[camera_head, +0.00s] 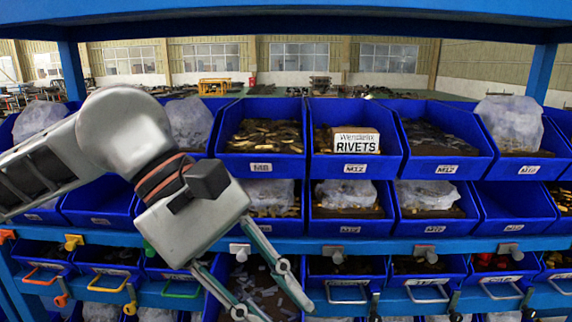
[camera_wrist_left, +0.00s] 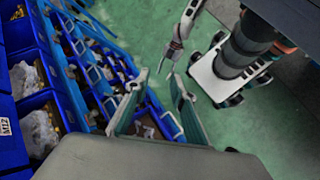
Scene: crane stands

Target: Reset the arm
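My left arm reaches in from the left in the head view, across the front of the blue bin rack (camera_head: 375,243). My left gripper (camera_head: 274,306) points down and right, its two fingers spread apart with nothing held between them. It hangs in front of the lower bins and hides part of them. In the left wrist view the left gripper (camera_wrist_left: 157,86) is also open and empty, with green floor beyond. My right gripper (camera_wrist_left: 166,62) shows small at the top middle of the wrist view; its finger opening is too small to tell.
A white box marked RIVETS (camera_head: 356,141) stands in an upper blue bin. Other bins hold metal parts or clear plastic bags (camera_head: 513,122). Bin handles (camera_head: 427,290) and hooks (camera_head: 73,241) stick out along the lower rails. Open green floor (camera_wrist_left: 150,25) lies beside the rack.

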